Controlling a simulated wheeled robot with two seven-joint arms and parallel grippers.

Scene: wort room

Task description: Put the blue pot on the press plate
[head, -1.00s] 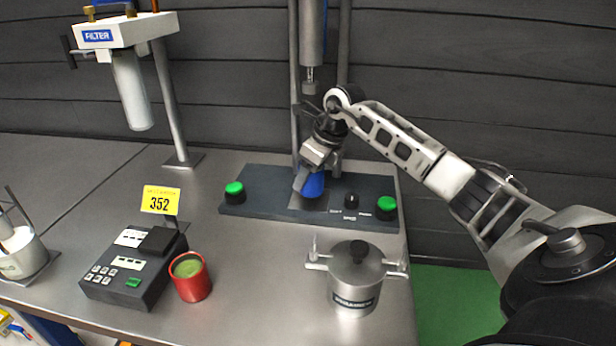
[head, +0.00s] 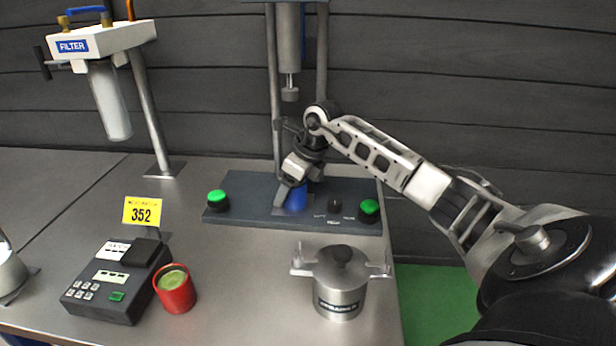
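The blue pot (head: 297,200) is at the middle of the press's dark base, partly hidden behind my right gripper (head: 291,190). The gripper comes down at a tilt, with one finger against the pot's left side; the other finger is hidden. It appears shut on the pot. The press plate (head: 281,213) is a small grey patch on the base right under the pot and is mostly covered. The pot's bottom is at or very close to the plate; I cannot tell whether they touch. My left gripper is out of view.
The press ram (head: 290,90) hangs above the pot between two posts. Green buttons (head: 218,199) flank the base. In front stand a lidded steel pot (head: 338,290), a red cup (head: 176,292) and a keypad device (head: 113,285). A filter stand (head: 105,45) is at back left.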

